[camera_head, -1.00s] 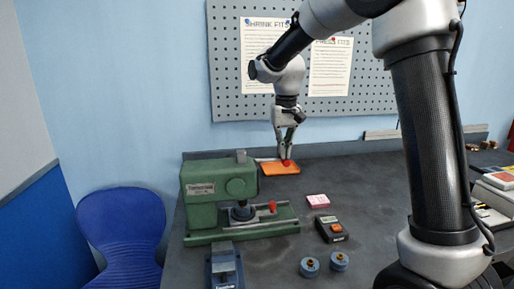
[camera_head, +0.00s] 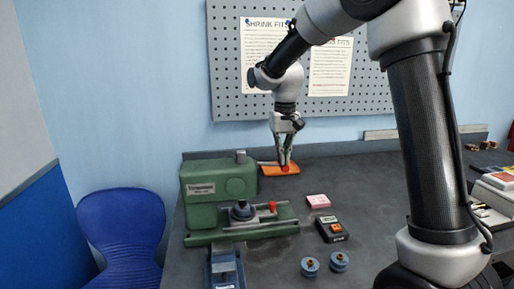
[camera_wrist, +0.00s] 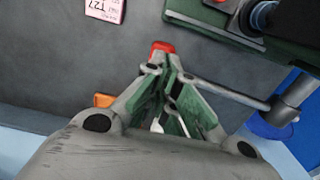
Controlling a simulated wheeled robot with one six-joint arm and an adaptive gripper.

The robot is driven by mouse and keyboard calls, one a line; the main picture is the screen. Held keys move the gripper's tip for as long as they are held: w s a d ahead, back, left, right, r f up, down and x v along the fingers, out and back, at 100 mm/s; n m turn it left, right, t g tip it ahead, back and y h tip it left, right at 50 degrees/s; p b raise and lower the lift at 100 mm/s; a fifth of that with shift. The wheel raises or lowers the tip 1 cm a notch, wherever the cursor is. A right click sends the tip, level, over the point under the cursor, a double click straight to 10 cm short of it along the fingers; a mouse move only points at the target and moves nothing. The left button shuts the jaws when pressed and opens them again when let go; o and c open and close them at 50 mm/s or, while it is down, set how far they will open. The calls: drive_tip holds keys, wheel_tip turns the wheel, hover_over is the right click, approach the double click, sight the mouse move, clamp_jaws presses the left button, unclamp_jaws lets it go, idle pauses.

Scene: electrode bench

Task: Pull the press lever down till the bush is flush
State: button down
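The green press (camera_head: 205,208) stands at the left of the bench. Its thin grey lever (camera_head: 266,162) runs right to a red knob (camera_head: 286,169); the lever also shows in the wrist view (camera_wrist: 232,94), running from a grey hub to the knob (camera_wrist: 162,47). My gripper (camera_head: 284,162) points down at the knob end, its fingers closed in around the lever beside the knob. A blue round part (camera_head: 240,214) with a dark top sits under the press head. Whether its bush is flush cannot be seen.
An orange tray (camera_head: 269,171) lies behind the knob. A pink note (camera_head: 318,201), a black meter (camera_head: 331,229) and two blue wheels (camera_head: 310,267) with brass centres (camera_head: 339,257) lie to the right. A blue vise-like block (camera_head: 224,270) is in front. The bench middle is clear.

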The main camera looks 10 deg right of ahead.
sight(279, 163)
drive_tip(key=shift+a+f, duration=0.1)
drive_tip(key=shift+f, duration=0.65)
drive_tip(key=shift+a+f, duration=0.25)
drive_tip(key=shift+f, duration=0.45)
drive_tip(key=shift+a+f, duration=0.2)
drive_tip(key=shift+f, duration=0.55)
drive_tip(key=shift+a+f, duration=0.35)
drive_tip(key=shift+f, duration=0.3)
drive_tip(key=shift+a+f, duration=0.3)
drive_tip(key=shift+f, duration=0.35)
